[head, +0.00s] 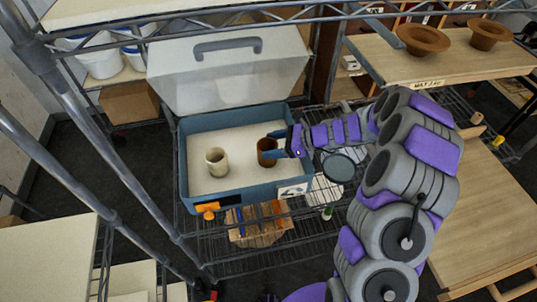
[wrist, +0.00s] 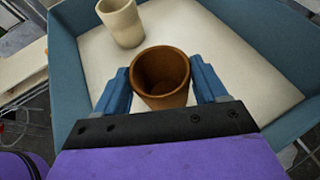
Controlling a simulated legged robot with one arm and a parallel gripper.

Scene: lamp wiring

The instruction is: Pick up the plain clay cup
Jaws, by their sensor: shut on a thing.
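A plain brown clay cup (head: 264,150) stands upright in the right part of a blue bin; it also shows in the wrist view (wrist: 160,82). My gripper (head: 272,144) reaches in from the right. In the wrist view its blue fingers (wrist: 161,85) lie on either side of the brown cup, shut on it. Whether the cup's base touches the bin floor cannot be told. A cream cup (head: 216,162) stands to its left, apart from my gripper, and shows at the top of the wrist view (wrist: 120,22).
The blue bin (head: 184,165) has raised walls and a pale floor, with its translucent lid (head: 225,85) open behind. A wire rack surrounds it, with a metal post at left. A cardboard box (head: 260,232) is below. Brown bowls (head: 424,38) stand on a wooden board at upper right.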

